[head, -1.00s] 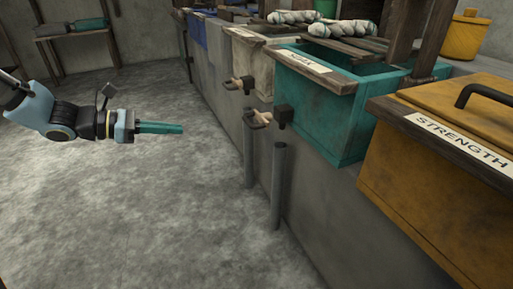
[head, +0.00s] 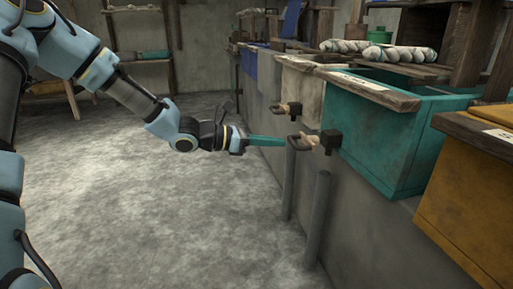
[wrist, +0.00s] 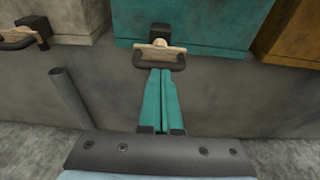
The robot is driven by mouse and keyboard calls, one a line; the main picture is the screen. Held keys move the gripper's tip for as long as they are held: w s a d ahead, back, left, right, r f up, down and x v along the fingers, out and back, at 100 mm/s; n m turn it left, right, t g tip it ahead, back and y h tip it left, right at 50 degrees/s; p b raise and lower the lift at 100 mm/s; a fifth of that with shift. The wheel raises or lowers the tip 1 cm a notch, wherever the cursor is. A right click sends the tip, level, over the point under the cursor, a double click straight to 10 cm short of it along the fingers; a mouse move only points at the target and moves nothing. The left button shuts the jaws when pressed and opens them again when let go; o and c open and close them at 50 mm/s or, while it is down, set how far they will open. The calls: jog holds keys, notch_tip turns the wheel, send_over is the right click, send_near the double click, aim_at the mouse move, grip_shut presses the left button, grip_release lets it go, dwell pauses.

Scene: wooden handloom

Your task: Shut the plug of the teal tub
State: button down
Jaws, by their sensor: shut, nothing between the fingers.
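The teal tub (head: 385,140) stands on the stone ledge, and its lower front shows in the wrist view (wrist: 200,22). Its plug (head: 304,142) is a pale wooden piece on a black block at the tub's lower left in the head view. In the wrist view the plug (wrist: 160,51) has a wooden crossbar with a dark loop under it. My gripper (head: 283,141) has teal fingers, shut and empty. In the wrist view its fingertips (wrist: 161,70) are just below the plug's loop; I cannot tell whether they touch it.
A cream tub (head: 303,90) with a similar plug (head: 286,108) stands beyond. A yellow tub (head: 470,195) is nearer on the right. Two grey pipes (head: 289,180) (head: 318,218) rise below the plugs, close to the wall. The floor (head: 150,190) at left is clear.

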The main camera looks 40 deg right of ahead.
aim_at(306, 140)
jog(key=shift+x, duration=0.8)
jog(key=x, duration=0.3)
jog(key=shift+s+d+r, duration=0.15)
jog(key=shift+d+r, duration=0.05)
jog(key=shift+r, duration=0.2)
jog(key=shift+d, duration=0.15)
jog(key=shift+r, duration=0.1)
